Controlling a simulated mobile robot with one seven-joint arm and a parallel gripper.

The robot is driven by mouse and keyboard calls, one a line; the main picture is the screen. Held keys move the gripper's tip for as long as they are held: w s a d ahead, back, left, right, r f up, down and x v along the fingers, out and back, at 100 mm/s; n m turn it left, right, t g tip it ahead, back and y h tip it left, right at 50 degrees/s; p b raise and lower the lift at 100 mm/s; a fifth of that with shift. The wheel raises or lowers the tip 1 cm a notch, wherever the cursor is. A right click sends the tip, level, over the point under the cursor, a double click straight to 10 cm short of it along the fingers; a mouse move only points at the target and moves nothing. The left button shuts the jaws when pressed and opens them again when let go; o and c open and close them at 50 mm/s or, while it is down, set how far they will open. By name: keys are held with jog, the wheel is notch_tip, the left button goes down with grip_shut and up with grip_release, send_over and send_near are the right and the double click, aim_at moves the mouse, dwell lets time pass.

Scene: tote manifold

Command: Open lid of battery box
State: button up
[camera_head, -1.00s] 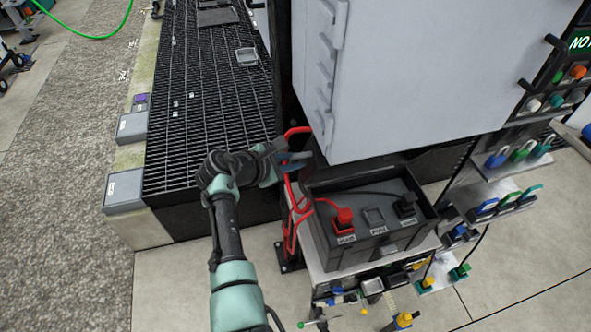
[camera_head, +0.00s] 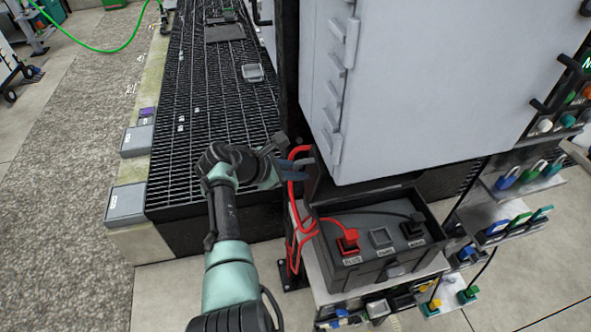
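The battery box (camera_head: 388,272) is a dark grey open-topped case on a small shelf stand below the grey cabinet. Its inside shows a red terminal (camera_head: 348,241) with a red cable at left and a black terminal (camera_head: 412,228) at right. A dark panel, perhaps the lid (camera_head: 330,190), stands up at the back left edge, partly hidden under the cabinet. My gripper (camera_head: 310,168) is at the left of that panel, beside the red cables. Its fingers are small and dark, and I cannot tell whether they are apart or touching anything.
The grey cabinet (camera_head: 420,85) overhangs the box closely. Red cables (camera_head: 293,215) hang at its left. A black grating platform (camera_head: 215,110) lies behind my arm. Floor at the front left is clear.

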jog(key=o, duration=0.4)
jog(key=b+v, duration=0.1)
jog(key=v, duration=1.2)
dwell(0.4)
